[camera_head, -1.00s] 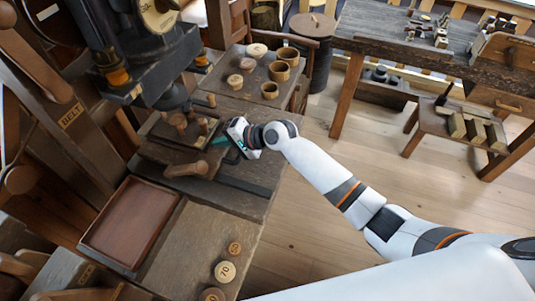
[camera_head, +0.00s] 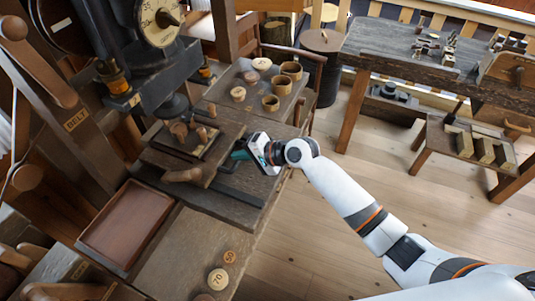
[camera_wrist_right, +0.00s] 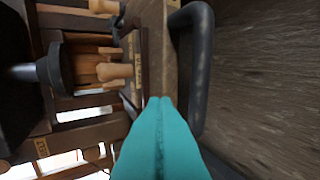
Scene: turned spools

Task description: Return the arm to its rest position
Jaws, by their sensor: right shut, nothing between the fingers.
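My right arm reaches in from the lower right in the head view. Its gripper (camera_head: 240,156) has teal fingers and hangs beside the dark sliding board under the press, with nothing held. In the right wrist view the teal fingers (camera_wrist_right: 160,103) are pressed together, beside a black bar handle (camera_wrist_right: 203,60). Turned wooden spools (camera_head: 179,131) stand in a shallow holder on the board, left of the gripper and apart from it. One spool (camera_wrist_right: 116,71) also shows in the wrist view. My left gripper is not in view.
The press (camera_head: 150,65) with its dial rises left of the gripper. A reddish-brown tray (camera_head: 125,226) lies in front, with numbered discs (camera_head: 218,279) to its right. Wooden cups (camera_head: 291,70) stand behind. A second workbench (camera_head: 395,50) is at the back right; open floor lies between.

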